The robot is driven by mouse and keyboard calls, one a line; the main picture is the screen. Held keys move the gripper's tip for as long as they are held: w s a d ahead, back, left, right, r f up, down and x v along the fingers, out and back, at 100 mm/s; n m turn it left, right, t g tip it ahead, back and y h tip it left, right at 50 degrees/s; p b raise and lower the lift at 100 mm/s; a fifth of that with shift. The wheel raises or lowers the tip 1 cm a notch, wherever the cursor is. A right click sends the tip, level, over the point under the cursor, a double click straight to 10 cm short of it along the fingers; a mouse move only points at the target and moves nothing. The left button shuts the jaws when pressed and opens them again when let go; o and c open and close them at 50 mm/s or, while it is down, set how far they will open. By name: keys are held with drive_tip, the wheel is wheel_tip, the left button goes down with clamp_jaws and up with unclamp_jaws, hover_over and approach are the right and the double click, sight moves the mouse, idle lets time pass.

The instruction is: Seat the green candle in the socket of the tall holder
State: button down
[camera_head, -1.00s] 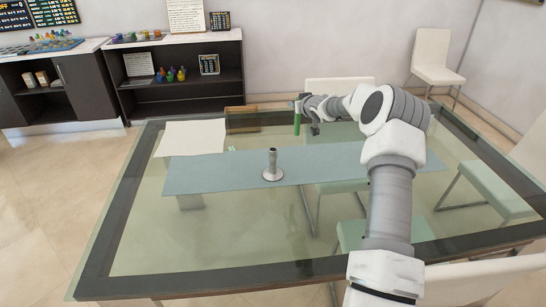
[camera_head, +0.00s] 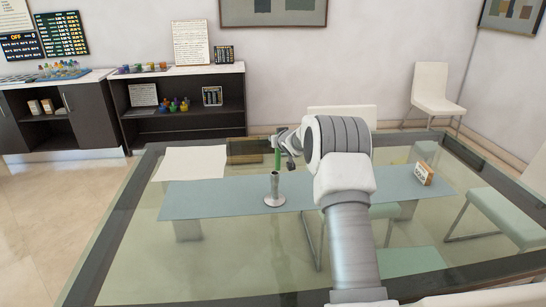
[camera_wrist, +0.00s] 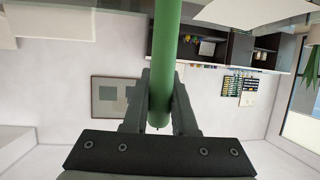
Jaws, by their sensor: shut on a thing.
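The tall holder (camera_head: 274,190) is a grey-silver stick with a wide round base, upright on the blue-grey runner (camera_head: 225,196) of the glass table. My gripper (camera_head: 281,138) is shut on the green candle (camera_head: 278,158), which hangs upright. In the head view the candle's lower end shows just above the holder's top, almost in line with it; whether it touches or stands behind it, I cannot tell. In the wrist view the candle (camera_wrist: 167,45) runs between the two dark fingers (camera_wrist: 159,105). The holder does not show there.
A white sheet (camera_head: 190,162) lies on the table at the left. A small white and orange block (camera_head: 423,173) stands on the runner's right end. White chairs (camera_head: 430,90) stand around the table. Dark shelves (camera_head: 180,105) line the back wall. The runner left of the holder is clear.

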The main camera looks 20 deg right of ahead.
drive_tip(key=shift+s+a+f+b, duration=0.1)
drive_tip(key=shift+a+f+b, duration=0.1)
drive_tip(key=shift+f, duration=0.7)
drive_tip(key=shift+a+f+b, duration=0.15)
drive_tip(key=shift+f+b, duration=0.05)
drive_tip(key=shift+f, duration=0.65)
drive_tip(key=shift+s+a+f+b, duration=0.1)
drive_tip(key=shift+a+f+b, duration=0.1)
drive_tip(key=shift+f, duration=0.7)
drive_tip(key=c, duration=1.1)
unclamp_jaws()
drive_tip(key=shift+w, duration=0.1)
drive_tip(key=shift+o, duration=1.3)
drive_tip(key=shift+w, duration=0.15)
drive_tip(key=shift+o, duration=0.7)
drive_tip(key=shift+r, duration=0.25)
drive_tip(key=shift+r, duration=0.1)
